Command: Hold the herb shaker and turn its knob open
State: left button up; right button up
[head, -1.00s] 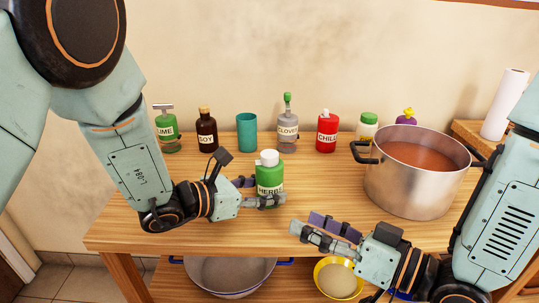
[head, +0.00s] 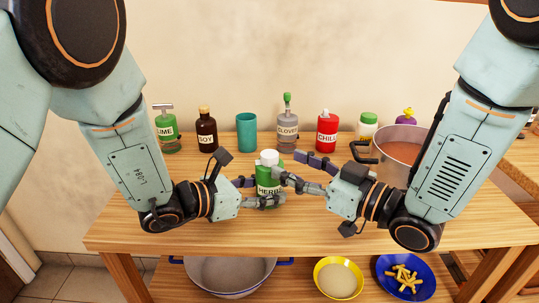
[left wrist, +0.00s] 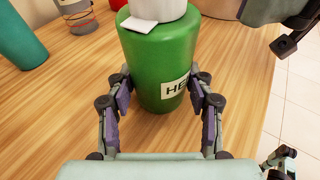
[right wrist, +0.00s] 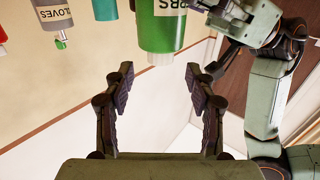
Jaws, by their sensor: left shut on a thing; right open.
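The herb shaker (head: 264,175) is a green bottle with a HERBS label and a white knob (head: 268,157) on top. It stands upright over the wooden table. My left gripper (head: 262,192) is shut on its green body, with a finger on either side, as the left wrist view shows on the shaker (left wrist: 158,55). My right gripper (head: 290,165) is open and empty, just right of the shaker near knob height. In the right wrist view the shaker (right wrist: 160,30) appears inverted, beyond the open fingertips (right wrist: 158,76). One right finger partly covers the shaker in the head view.
Behind stand a lime bottle (head: 167,132), soy bottle (head: 207,132), teal cup (head: 246,132), cloves bottle (head: 287,130) and red chili bottle (head: 327,133). A large pot (head: 402,150) is behind my right arm. The table's front left (head: 130,220) is clear.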

aim_at(277, 158)
jog(key=shift+x, duration=3.1)
jog(key=shift+w, duration=0.1)
grip_shut()
